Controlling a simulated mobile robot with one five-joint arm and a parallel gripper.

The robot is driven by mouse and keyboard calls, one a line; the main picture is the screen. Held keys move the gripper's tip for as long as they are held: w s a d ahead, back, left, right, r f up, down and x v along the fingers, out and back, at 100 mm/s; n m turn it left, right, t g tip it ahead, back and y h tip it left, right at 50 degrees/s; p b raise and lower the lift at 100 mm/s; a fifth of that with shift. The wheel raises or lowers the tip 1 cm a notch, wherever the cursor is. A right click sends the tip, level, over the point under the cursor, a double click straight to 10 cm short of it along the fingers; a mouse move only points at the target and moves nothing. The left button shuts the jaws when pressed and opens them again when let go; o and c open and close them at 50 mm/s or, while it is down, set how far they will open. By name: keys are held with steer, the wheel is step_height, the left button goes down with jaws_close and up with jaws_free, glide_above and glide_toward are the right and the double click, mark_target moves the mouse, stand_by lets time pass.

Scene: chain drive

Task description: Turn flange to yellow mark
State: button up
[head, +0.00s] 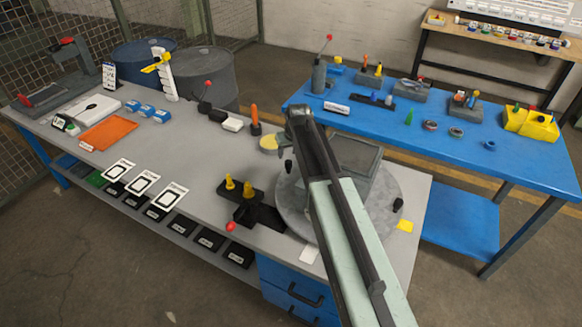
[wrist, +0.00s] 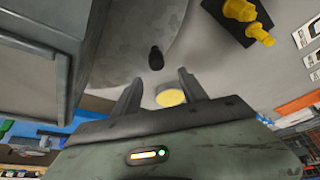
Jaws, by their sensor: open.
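The flange (head: 292,212) is a round grey plate on the workbench, partly hidden behind my arm. It carries a grey block (head: 358,155) and black knobs, one (head: 288,166) at its far left edge and one (head: 398,204) at its right. My gripper (wrist: 159,84) is open and empty. In the wrist view a black knob (wrist: 156,58) stands ahead of the fingers, apart from them, and the yellow disc (wrist: 170,98) shows between them.
A black fixture with yellow pegs (head: 240,190) stands left of the flange, with a red-ended lever (head: 230,227). An orange-handled tool (head: 254,120) stands farther back. A blue table (head: 470,165) with parts is behind at right. The bench's middle left is mostly clear.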

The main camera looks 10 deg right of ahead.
mark_target(288, 162)
steer(key=b+x, duration=0.2)
steer(key=x, duration=0.1)
steer(key=b+x, duration=0.6)
steer(key=shift+s+d+f, duration=0.15)
steer(key=shift+d, duration=0.15)
jaws_close()
stand_by(1.1)
